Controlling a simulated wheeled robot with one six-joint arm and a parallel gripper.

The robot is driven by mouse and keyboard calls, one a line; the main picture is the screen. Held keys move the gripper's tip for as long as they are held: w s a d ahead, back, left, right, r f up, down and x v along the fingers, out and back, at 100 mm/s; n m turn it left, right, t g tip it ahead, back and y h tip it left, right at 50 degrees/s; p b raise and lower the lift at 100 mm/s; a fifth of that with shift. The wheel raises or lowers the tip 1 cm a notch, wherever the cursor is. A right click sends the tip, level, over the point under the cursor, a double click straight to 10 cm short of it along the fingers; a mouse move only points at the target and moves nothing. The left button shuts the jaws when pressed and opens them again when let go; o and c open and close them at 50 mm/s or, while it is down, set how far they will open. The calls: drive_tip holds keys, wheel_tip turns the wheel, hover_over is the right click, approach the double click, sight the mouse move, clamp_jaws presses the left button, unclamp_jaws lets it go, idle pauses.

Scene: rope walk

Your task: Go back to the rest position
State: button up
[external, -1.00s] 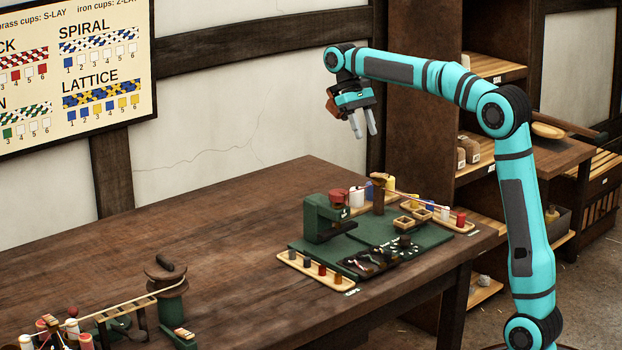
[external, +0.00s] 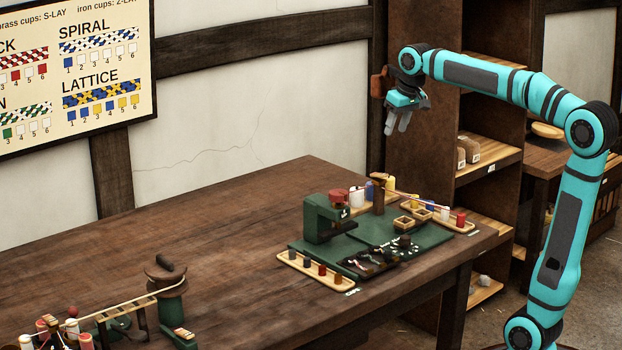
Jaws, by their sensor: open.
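My gripper (external: 397,130) hangs at the end of my raised teal arm, high above the far right part of the wooden table. It is open, with its fingers pointing down and nothing between them. It is well clear of everything on the table and in front of the dark wooden shelf unit (external: 428,170) in the picture.
The table (external: 200,245) holds a green mat (external: 415,238) with a green press (external: 322,218), small trays and colored spools. A rope-making device (external: 165,280) stands at the front left. A pattern board (external: 75,75) hangs on the wall. The table's middle is clear.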

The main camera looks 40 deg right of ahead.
drive_tip(key=s+d+r+t, duration=0.1)
drive_tip(key=s+t, duration=0.6)
drive_tip(key=s, duration=0.3)
drive_tip(key=s+d+r+t, duration=0.1)
drive_tip(key=s+r+t, duration=0.1)
drive_tip(key=s+t, duration=0.4)
drive_tip(key=s, duration=0.5)
drive_tip(key=shift+s+d+t, duration=0.3)
drive_tip(key=shift+d+t, duration=0.05)
drive_tip(key=shift+t, duration=0.05)
drive_tip(key=shift+r, duration=0.1)
